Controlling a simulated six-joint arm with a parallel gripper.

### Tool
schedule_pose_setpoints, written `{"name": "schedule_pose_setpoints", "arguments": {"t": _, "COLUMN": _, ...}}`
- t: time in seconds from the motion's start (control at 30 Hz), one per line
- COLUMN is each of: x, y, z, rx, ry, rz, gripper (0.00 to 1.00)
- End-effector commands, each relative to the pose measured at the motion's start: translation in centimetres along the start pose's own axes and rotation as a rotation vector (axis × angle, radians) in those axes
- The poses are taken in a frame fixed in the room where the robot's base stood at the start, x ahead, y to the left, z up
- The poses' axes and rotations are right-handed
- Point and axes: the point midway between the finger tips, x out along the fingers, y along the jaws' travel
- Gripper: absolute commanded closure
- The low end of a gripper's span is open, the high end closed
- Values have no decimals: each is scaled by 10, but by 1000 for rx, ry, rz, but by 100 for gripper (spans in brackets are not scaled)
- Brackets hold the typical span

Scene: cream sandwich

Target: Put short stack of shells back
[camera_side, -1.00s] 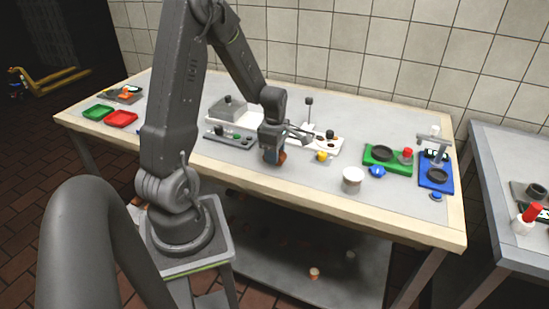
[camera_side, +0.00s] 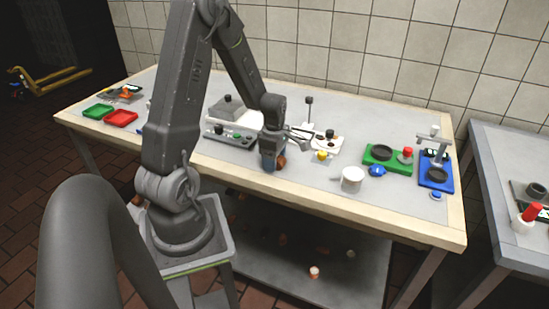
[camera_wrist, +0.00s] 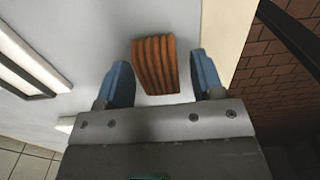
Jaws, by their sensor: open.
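The short stack of shells is a brown, ribbed block (camera_wrist: 155,66) on the pale table top in the wrist view. My gripper (camera_wrist: 163,70) is open, with one blue finger on each side of the stack. In the side view my gripper (camera_side: 270,164) points down near the table's front edge, and part of the brown stack (camera_side: 282,161) shows just right of the fingers. The rest of it is hidden behind the gripper there. No holder for the shells can be made out clearly.
A white mug (camera_side: 352,180) and a small yellow item (camera_side: 322,155) stand to the right. A grey control panel (camera_side: 232,136) lies to the left. Farther right are a green board (camera_side: 388,167) and a blue stand (camera_side: 436,183). The table's front edge (camera_side: 300,198) is close.

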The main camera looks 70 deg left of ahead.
Motion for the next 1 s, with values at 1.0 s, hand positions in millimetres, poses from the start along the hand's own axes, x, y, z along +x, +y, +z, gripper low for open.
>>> {"name": "schedule_pose_setpoints", "arguments": {"t": 1.0, "x": -136, "y": -11, "z": 16, "rx": 143, "ry": -1, "rz": 34, "gripper": 38}}
